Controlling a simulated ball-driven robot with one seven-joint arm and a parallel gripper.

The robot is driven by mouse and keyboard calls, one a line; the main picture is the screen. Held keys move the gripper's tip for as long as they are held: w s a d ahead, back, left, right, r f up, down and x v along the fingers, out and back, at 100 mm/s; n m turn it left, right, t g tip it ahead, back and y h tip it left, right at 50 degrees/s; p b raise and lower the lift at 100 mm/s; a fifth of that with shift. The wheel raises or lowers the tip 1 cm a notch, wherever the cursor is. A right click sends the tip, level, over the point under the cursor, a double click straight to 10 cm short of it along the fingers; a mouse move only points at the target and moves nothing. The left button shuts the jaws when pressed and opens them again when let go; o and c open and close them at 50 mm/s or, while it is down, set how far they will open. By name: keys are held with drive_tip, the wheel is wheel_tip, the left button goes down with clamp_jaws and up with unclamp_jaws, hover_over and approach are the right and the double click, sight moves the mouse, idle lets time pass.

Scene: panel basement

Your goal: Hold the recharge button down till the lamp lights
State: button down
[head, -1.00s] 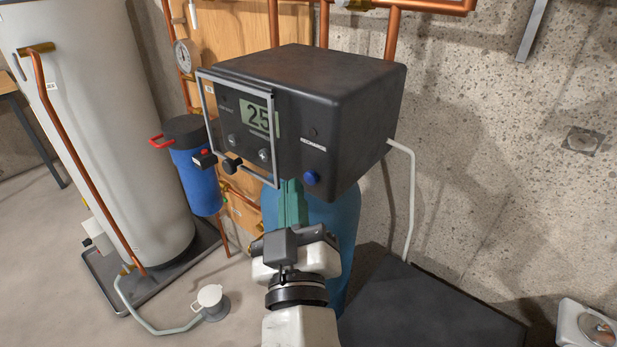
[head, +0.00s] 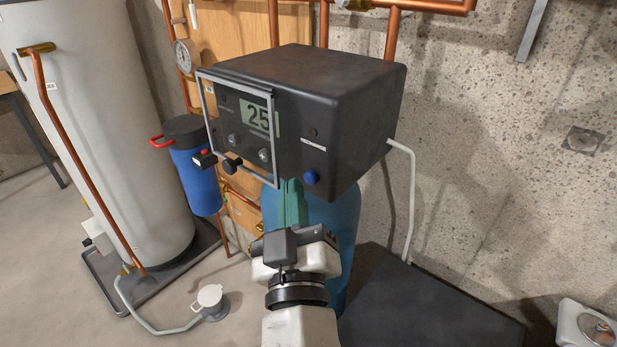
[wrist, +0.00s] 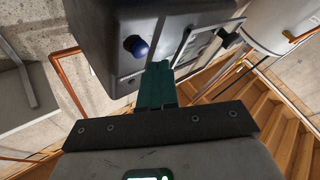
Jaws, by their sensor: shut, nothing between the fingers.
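The dark control box (head: 330,85) fills the middle of the head view. Its blue round button (head: 311,178) sits low on the right of the front face; it also shows in the wrist view (wrist: 136,47). A small dark round spot (head: 314,132) above the button's label looks like the lamp; it shows no light. My gripper (head: 291,187) has its green fingers together and empty, pointing up at the box's lower edge. In the wrist view the fingertips (wrist: 158,68) appear beside the button, apart from it. The exact depth gap is hard to tell.
A hinged grey frame (head: 236,95) surrounds the display (head: 258,116), which reads 25, and its knobs. A blue tank (head: 340,225) stands below the box. A blue filter canister (head: 193,175) and white cylinder (head: 110,120) stand left. A grey pipe (head: 411,200) runs down at right.

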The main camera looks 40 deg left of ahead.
drive_tip(key=shift+w, duration=0.45)
drive_tip(key=shift+w+d, duration=0.1)
drive_tip(key=shift+w, duration=0.35)
idle(2.8)
idle(0.7)
drive_tip(key=shift+s+b, duration=0.4)
drive_tip(key=shift+s, duration=0.5)
drive_tip(key=shift+s, duration=0.1)
drive_tip(key=shift+s+a+b, duration=0.15)
drive_tip(key=shift+s+b, duration=0.3)
drive_tip(key=shift+s, duration=0.75)
drive_tip(key=shift+s+a+b, duration=0.15)
drive_tip(key=shift+s+b, duration=0.3)
drive_tip(key=shift+s, duration=0.75)
